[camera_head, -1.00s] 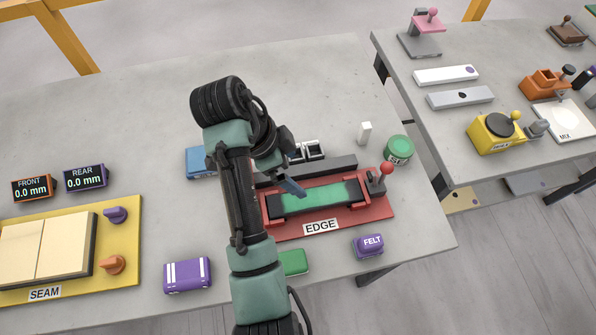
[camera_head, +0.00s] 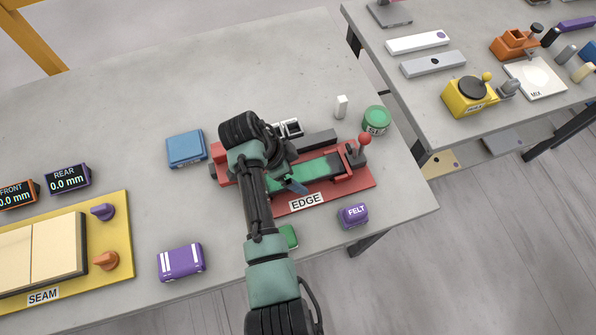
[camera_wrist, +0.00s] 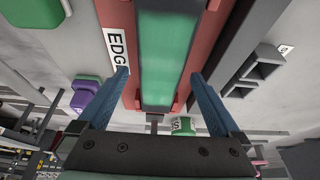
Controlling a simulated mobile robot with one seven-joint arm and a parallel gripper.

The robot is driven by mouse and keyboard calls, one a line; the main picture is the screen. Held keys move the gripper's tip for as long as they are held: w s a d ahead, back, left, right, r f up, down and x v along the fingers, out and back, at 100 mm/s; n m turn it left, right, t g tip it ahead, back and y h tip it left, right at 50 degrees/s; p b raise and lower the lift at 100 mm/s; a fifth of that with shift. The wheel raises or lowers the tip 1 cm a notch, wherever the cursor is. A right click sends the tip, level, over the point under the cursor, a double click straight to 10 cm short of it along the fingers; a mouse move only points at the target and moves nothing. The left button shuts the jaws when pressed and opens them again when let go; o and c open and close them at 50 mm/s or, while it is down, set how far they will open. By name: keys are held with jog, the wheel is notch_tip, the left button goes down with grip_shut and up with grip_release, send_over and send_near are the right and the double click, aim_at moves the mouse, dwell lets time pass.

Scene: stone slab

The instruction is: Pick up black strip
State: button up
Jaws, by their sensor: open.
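A dark, near-black strip (camera_head: 312,142) lies along the back side of the red EDGE fixture (camera_head: 352,186). In the wrist view, the dark strip (camera_wrist: 236,42) runs along the right of the fixture's red rail. A green slab (camera_head: 318,168) with dark ends sits in the fixture, partly hidden by my arm. My gripper (camera_head: 293,186) is over the fixture near the slab's left part. In the wrist view, my gripper (camera_wrist: 159,74) has its blue fingers spread wide with nothing between them. The fingers appear on either side of the slab; their height above it is unclear.
A red-knobbed lever (camera_head: 363,142) stands at the fixture's right end. A green tin (camera_head: 376,120), white block (camera_head: 341,106) and grey open boxes (camera_head: 291,127) stand behind. The purple FELT block (camera_head: 353,214) is in front.

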jog(key=shift+d+f, duration=0.1)
jog(key=shift+f, duration=0.2)
jog(key=shift+w+r, duration=0.1)
jog(key=shift+w, duration=0.05)
grip_shut()
